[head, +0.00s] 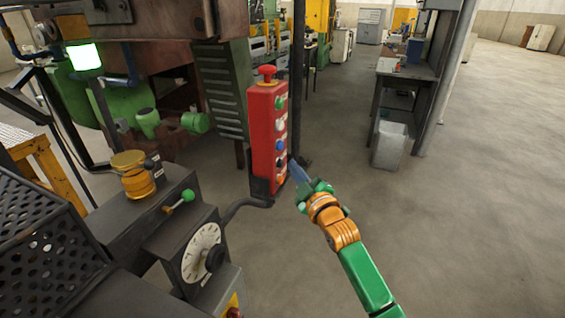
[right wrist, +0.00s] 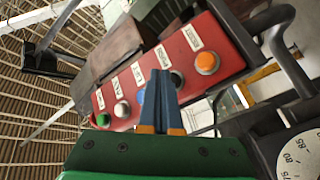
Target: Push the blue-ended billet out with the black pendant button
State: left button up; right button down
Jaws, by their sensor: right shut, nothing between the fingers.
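The red pendant (head: 262,135) hangs upright in the middle of the head view, with a column of coloured buttons. Its black button (head: 280,162) sits between the blue button (head: 279,145) and the orange button (head: 280,180). My right gripper (head: 294,167) is shut and empty, its tips just right of the pendant's lower part. In the right wrist view the shut fingers (right wrist: 160,82) point at the pendant, between the blue button (right wrist: 141,97) and the black button (right wrist: 177,78), partly covering the panel. I cannot tell whether they touch. No blue-ended billet shows. My left gripper is not in view.
A red mushroom knob (head: 267,71) tops the pendant. A grey console with a white dial (head: 203,252) and a green-knobbed lever (head: 187,196) stands at the lower left. A dark bench (head: 408,70) and grey bin (head: 390,146) stand behind. Floor at right is clear.

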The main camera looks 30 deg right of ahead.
jog(key=shift+s+d, duration=0.15)
jog(key=s+d+p, duration=0.1)
jog(key=s+d, duration=0.2)
jog(key=shift+s, duration=0.35)
dwell(2.8)
jog(key=s+a+f+m+g, duration=0.1)
jog(key=s+f+g, duration=0.25)
jog(key=f, duration=0.75)
jog(key=s+a+f+m+g, duration=0.1)
jog(key=s+f+m+g, duration=0.2)
jog(key=f, duration=0.7)
jog(key=s+a+f+g, duration=0.25)
jog(key=s+f, duration=0.25)
jog(key=f, duration=0.6)
jog(key=s+a+f+g, duration=0.3)
jog(key=s+f, duration=0.2)
jog(key=s, duration=0.5)
jog(key=s+a+f+m+g+y, duration=0.1)
jog(key=s+a+f+g, duration=0.2)
jog(key=s+f, duration=0.3)
jog(key=s+a+f+m+g, duration=0.1)
jog(key=s+f, duration=0.4)
jog(key=s, duration=1)
jog(key=a+g, duration=0.1)
jog(key=a, duration=0.1)
jog(key=shift+a+f+g+y, duration=0.3)
jog(key=shift+a+f+g, duration=0.1)
